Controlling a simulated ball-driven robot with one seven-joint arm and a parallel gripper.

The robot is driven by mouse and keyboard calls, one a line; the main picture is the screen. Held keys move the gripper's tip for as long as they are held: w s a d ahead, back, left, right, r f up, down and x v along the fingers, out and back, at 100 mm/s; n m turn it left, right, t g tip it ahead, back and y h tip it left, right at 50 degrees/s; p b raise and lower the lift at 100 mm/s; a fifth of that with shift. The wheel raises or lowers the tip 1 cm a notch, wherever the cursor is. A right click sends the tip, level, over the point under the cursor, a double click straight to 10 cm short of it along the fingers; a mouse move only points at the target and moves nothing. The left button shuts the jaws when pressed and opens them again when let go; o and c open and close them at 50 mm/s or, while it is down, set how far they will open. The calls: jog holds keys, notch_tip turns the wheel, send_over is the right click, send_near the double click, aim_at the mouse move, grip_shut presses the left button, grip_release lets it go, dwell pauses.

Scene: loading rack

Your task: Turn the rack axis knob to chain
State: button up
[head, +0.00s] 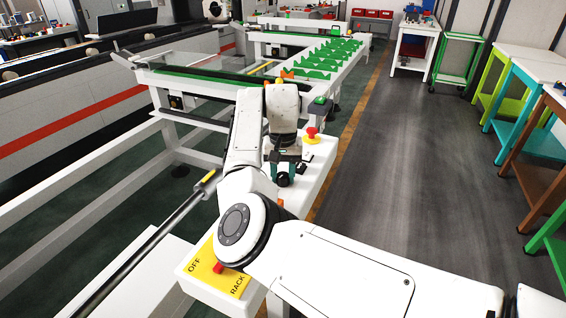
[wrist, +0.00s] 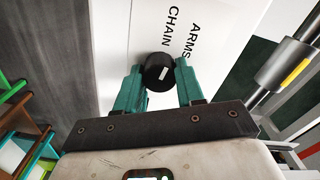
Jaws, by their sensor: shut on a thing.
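The rack axis knob (wrist: 155,72) is round and black with a white mark. It sits on a white panel (wrist: 115,50) in the wrist view, beside the printed words CHAIN and ARMS. The mark lies slanted towards the printed words; I cannot tell which one it points to. My gripper (wrist: 161,68) is shut on the knob, one teal finger on each side. In the head view my gripper (head: 287,164) is down at the white control box (head: 312,178), and my arm hides part of the box.
A red mushroom button (head: 311,132) on a yellow base stands close beyond my gripper. A yellow OFF/RACK plate (head: 226,272) with a red switch is at the near end. The rack with green holders (head: 325,62) lies beyond. The floor on the right is clear.

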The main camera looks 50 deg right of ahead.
aim_at(283, 174)
jog(key=shift+r+n+p, duration=0.1)
jog(key=shift+n+p, duration=1)
jog(key=o, duration=1)
jog(key=shift+o, duration=0.2)
notch_tip(283, 174, up, 11)
jog(key=b, duration=0.1)
jog(key=shift+f, duration=0.25)
